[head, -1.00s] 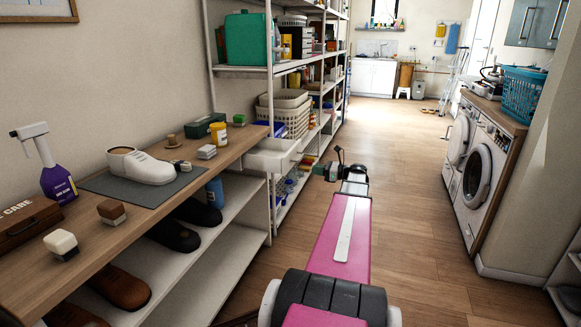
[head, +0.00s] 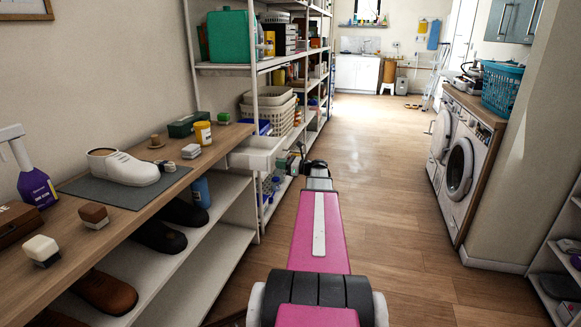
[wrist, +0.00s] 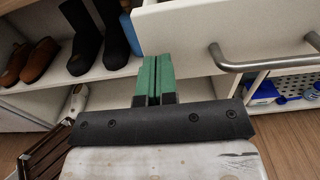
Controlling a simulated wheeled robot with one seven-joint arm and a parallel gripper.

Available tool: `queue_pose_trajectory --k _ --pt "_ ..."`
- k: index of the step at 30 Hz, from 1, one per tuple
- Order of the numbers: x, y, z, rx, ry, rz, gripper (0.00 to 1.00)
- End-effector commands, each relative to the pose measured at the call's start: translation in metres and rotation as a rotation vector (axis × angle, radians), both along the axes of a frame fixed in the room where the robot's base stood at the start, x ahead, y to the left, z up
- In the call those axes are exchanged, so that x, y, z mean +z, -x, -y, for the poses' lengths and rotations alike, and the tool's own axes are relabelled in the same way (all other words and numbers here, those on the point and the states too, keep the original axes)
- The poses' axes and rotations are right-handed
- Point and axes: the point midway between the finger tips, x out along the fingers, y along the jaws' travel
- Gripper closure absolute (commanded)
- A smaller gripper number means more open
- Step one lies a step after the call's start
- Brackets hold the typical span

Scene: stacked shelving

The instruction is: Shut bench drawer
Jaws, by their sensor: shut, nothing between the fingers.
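The white bench drawer (head: 252,160) stands pulled out under the far end of the wooden bench top in the head view, its open interior showing. In the wrist view its white front panel (wrist: 190,38) fills the upper right, with a grey bar handle (wrist: 268,62) on it. My gripper (wrist: 155,62) has green fingers pressed together with nothing between them. The fingertips overlap the lower left part of the drawer front, left of the handle. I cannot tell whether they touch it. In the head view my gripper is small and partly hidden near the drawer front.
Dark boots and brown shoes sit on shelves below. A tall shelving rack (head: 262,90) stands beyond the drawer. The wooden floor (head: 390,200) on the right is clear up to the washing machines (head: 458,170).

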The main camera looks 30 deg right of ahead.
Motion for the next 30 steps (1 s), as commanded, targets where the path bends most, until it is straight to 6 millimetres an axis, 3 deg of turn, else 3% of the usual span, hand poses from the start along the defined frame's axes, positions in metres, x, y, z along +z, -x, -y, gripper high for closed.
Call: queue_pose_trajectory --k 6,20,25,30 --pt "0.0 -0.01 -0.01 0.001 -0.001 0.001 1.0" --pt "0.0 -0.013 -0.013 0.001 0.0 0.0 1.0" --pt "0.0 -0.029 -0.029 0.003 -0.001 0.001 1.0" --pt "0.0 -0.06 -0.059 0.004 0.0 0.0 1.0"
